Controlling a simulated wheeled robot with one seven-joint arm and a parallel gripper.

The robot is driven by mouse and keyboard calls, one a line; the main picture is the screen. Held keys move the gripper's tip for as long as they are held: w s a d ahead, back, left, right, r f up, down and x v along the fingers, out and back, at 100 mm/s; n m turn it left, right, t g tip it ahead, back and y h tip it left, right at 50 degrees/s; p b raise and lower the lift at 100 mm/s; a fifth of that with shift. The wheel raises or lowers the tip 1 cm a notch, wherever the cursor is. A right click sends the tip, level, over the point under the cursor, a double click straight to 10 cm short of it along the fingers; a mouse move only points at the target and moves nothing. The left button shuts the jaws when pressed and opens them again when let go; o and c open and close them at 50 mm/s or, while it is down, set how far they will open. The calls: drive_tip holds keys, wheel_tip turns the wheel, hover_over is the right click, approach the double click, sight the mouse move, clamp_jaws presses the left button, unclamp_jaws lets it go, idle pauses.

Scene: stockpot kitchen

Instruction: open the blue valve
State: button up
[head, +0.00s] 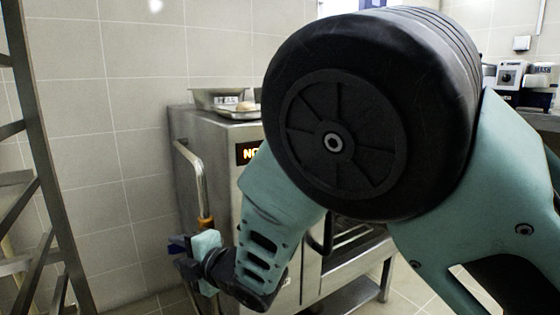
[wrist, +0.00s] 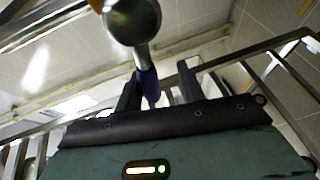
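The blue valve shows in the wrist view as a blue handle (wrist: 149,84) on a metal stem below a rounded metal body. In the head view a small dark blue part (head: 179,243) shows beside the steel pipe, mostly covered by my gripper. My gripper (wrist: 159,72) has its two dark fingers apart, with the blue handle between them, closer to the left finger. I cannot tell whether a finger touches it. In the head view my gripper (head: 186,257) is at the pipe, low on the left of the steel appliance.
A vertical steel pipe (head: 191,175) with a brass-coloured fitting (head: 206,223) runs along the steel appliance (head: 215,140). A metal pan (head: 218,98) stands on top. A steel rack (head: 45,190) is at the far left. My arm hides much of the right side.

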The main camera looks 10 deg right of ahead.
drive_tip(key=shift+s+d+r, duration=0.1)
drive_tip(key=shift+s+d, duration=0.15)
drive_tip(key=shift+s, duration=0.05)
drive_tip(key=p+v, duration=0.4)
drive_tip(key=v, duration=1.2)
drive_tip(key=s+d+r+m+g+h+p, duration=0.3)
drive_tip(key=r+m+p, duration=0.3)
drive_tip(key=r+p, duration=0.4)
drive_tip(key=s+d+r+m+g+h+p, duration=0.2)
drive_tip(key=s+d+r+m+h+p, duration=0.2)
drive_tip(key=r+m+p, duration=0.3)
drive_tip(key=shift+s+d+r+g+h+p, duration=0.55)
drive_tip(key=shift+r+p, duration=1.15)
drive_tip(key=shift+p, duration=1.15)
drive_tip(key=shift+w+d, duration=0.1)
